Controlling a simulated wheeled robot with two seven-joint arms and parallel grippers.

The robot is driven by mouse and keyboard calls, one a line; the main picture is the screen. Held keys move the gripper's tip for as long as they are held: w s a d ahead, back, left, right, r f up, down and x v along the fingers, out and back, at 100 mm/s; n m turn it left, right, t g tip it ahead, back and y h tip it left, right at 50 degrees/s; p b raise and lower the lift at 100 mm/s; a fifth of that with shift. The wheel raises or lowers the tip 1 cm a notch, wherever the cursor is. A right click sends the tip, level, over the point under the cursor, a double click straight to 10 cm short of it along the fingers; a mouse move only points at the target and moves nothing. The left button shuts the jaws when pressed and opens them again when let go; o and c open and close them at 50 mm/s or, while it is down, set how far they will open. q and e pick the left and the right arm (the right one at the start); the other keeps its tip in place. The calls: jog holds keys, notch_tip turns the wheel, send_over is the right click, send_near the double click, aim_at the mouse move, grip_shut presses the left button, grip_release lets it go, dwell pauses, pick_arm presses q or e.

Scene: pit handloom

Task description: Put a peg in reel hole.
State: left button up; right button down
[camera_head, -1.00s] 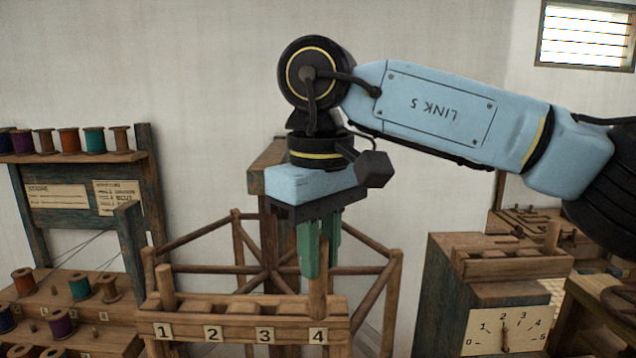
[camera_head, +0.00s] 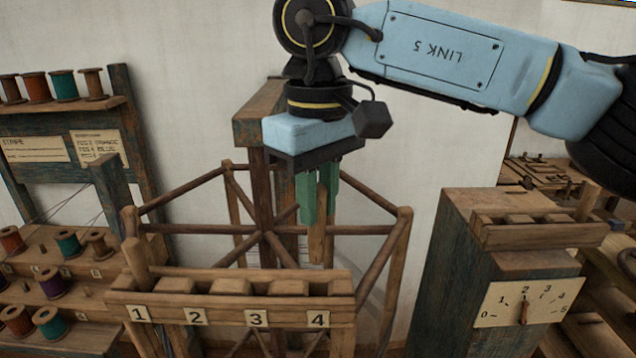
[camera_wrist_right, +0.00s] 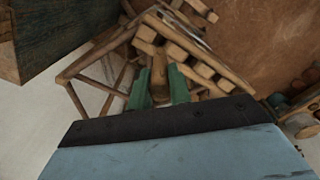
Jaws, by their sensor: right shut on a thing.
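My right gripper (camera_head: 319,200) is shut on a wooden peg (camera_head: 318,243), which hangs upright below its green fingers. The peg's lower end shows at about the top of the numbered rack (camera_head: 225,311), near label 4; it appears clear of the rack. In the right wrist view the peg (camera_wrist_right: 159,72) shows between the green fingers (camera_wrist_right: 160,88). The wooden reel (camera_head: 187,228), with spokes and posts, stands behind the rack. Its holes cannot be made out. My left gripper is out of view.
A dark cabinet (camera_head: 452,270) with a dial (camera_head: 525,303) and a slotted wooden holder (camera_head: 540,233) stands at the right. Shelves with thread spools (camera_head: 64,85) stand at the left. A thick upright post (camera_head: 262,180) rises behind the gripper.

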aim_at(318, 260)
notch_tip(318, 260, down, 2)
jog(key=shift+f+b, duration=0.1)
jog(key=shift+b, duration=0.65)
jog(key=shift+f+b, duration=1.1)
jog(key=shift+f, duration=0.6)
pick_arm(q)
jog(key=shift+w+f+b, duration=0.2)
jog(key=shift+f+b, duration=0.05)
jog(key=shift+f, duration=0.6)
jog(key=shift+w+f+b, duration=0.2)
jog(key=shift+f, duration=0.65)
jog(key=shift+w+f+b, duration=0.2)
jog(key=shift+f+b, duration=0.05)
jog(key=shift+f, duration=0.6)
pick_arm(e)
jog(key=shift+f, duration=1.2)
jog(key=c, duration=1.2)
grip_release()
jog(key=shift+o, duration=0.4)
jog(key=o, duration=0.3)
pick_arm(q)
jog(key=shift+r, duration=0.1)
